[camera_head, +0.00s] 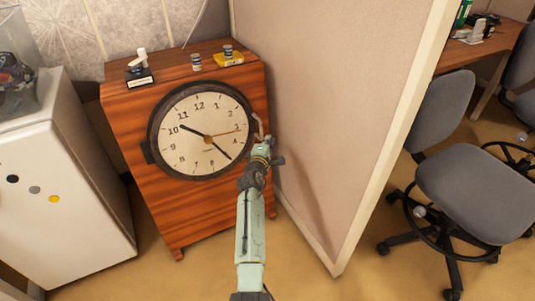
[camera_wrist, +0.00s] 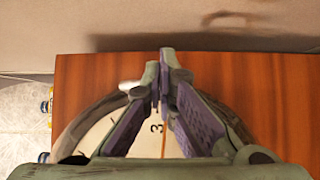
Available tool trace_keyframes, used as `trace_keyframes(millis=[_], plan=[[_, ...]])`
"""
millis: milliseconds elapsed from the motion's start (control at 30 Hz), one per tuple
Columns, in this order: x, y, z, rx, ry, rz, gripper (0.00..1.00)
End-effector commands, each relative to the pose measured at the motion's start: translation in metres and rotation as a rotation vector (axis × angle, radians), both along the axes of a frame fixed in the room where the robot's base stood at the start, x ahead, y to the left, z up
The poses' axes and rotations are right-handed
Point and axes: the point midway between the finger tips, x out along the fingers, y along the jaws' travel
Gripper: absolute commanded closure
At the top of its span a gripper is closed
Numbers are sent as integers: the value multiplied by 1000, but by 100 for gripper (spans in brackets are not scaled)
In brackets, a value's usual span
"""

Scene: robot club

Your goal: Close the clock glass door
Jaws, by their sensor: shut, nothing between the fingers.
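The round clock (camera_head: 205,132) has a pale face and a dark rim, set in the front of a wooden cabinet. A dark tab (camera_head: 146,152) shows at the rim's left side. The glass is not distinct, so I cannot tell how far its door stands open. My gripper (camera_head: 262,145) is at the clock's right edge, near the 3, and hides part of the rim. In the wrist view my gripper (camera_wrist: 163,58) is shut and empty, over the clock rim (camera_wrist: 82,118) and face. A small pale piece (camera_wrist: 130,86) shows beside the fingers; contact is unclear.
The wooden cabinet (camera_head: 190,208) carries small bottles, a yellow box (camera_head: 229,59) and a small white-and-black object (camera_head: 139,70) on top. A beige partition (camera_head: 330,110) stands close on the right. A white fridge-like unit (camera_head: 70,190) stands left. Office chairs (camera_head: 465,185) are beyond the partition.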

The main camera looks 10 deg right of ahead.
Motion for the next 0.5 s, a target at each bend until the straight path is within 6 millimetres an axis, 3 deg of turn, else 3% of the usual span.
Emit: trace_keyframes(millis=[200, 500], plan=[[29, -3, -4, 8, 3, 60, 100], [42, 1, -6, 11, 4, 94, 100]])
